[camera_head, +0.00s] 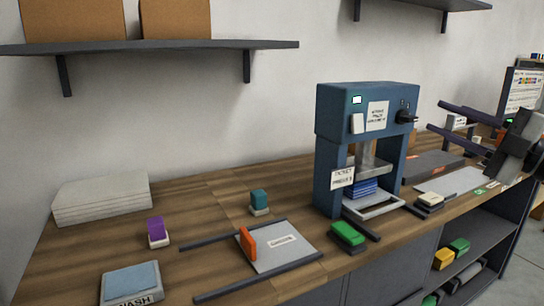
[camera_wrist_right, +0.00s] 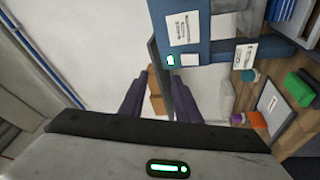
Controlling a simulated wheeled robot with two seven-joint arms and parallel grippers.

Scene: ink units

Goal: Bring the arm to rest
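My right gripper (camera_head: 436,116) comes in from the right edge in the head view, held above the right part of the bench. Its two dark fingers point left toward the blue press and stand apart with nothing between them. The wrist view also shows the right gripper (camera_wrist_right: 157,84) open and empty, with the wall and a brown box behind the gap. The blue press (camera_head: 368,100) stands on the wooden bench (camera_head: 205,205), left of the right gripper. Whether the fingers are level with its side or in front cannot be told. My left gripper is not in view.
A shelf (camera_head: 180,46) hangs on the wall. Open shelves are below right.

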